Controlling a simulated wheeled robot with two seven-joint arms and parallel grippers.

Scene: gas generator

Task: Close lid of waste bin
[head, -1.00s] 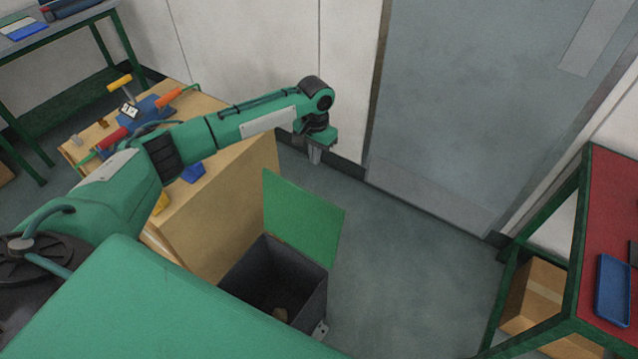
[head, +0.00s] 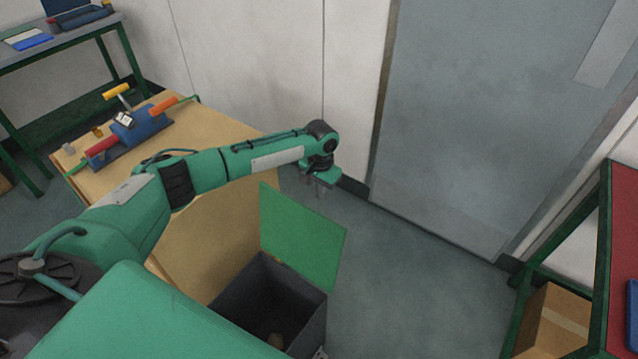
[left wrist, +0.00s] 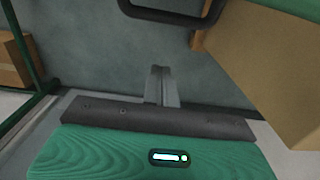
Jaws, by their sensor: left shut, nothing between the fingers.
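The waste bin (head: 245,300) is a dark grey box on the floor, with something small and brownish inside. Its green lid (head: 303,238) stands open and upright along the bin's far side. My left gripper (head: 322,190) is above and behind the lid, pointing down, apart from it. Its fingers also show in the left wrist view (left wrist: 162,88), shut together with nothing between them. My right gripper is not in view.
A wooden workbench (head: 215,235) with a blue tool (head: 140,128) stands left of the bin. A grey door (head: 470,110) is behind. A green-framed rack with a cardboard box (head: 550,322) is at right. The floor (head: 410,270) between is clear.

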